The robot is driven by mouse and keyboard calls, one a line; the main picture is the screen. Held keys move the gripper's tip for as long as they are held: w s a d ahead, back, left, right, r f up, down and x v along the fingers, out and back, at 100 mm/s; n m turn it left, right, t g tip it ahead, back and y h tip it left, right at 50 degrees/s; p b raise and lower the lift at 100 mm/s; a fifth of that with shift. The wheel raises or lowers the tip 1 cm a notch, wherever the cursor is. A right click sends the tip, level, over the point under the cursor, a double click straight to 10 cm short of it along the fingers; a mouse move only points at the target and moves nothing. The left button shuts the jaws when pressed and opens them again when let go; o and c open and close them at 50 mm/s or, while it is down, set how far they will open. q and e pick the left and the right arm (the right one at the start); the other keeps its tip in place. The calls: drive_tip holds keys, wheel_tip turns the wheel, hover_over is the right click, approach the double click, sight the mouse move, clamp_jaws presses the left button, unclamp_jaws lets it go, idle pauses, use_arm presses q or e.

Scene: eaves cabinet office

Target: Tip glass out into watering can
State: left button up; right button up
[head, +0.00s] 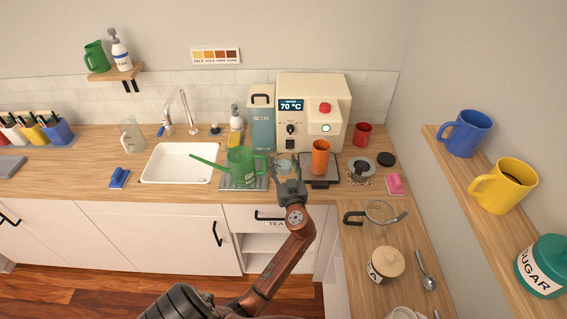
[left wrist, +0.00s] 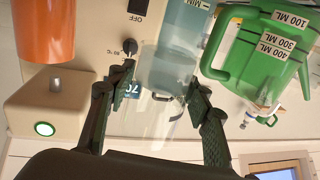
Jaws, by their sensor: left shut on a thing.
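The green watering can (head: 240,166) stands on a grey mat by the sink, its long spout pointing left. Its measure-marked body also shows in the left wrist view (left wrist: 262,55). My left gripper (head: 288,182) is just right of the can, shut on the clear glass (head: 284,164). In the left wrist view the glass (left wrist: 158,105) sits between the two fingers (left wrist: 158,95), apart from the can. I cannot tell how much liquid it holds. My right gripper is in neither view.
The orange cup (head: 320,157) stands close right of the glass, in front of the cream machine (head: 312,105). A blue-grey canister (head: 262,115) is behind. The white sink (head: 180,163) lies left of the can. Right of the machine are a red mug (head: 362,133) and small items.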

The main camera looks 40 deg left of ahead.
sight(284, 146)
use_arm(q)
drive_tip(key=shift+r, duration=0.15)
drive_tip(key=shift+r+p, duration=2.45)
drive_tip(key=shift+r, duration=1.7)
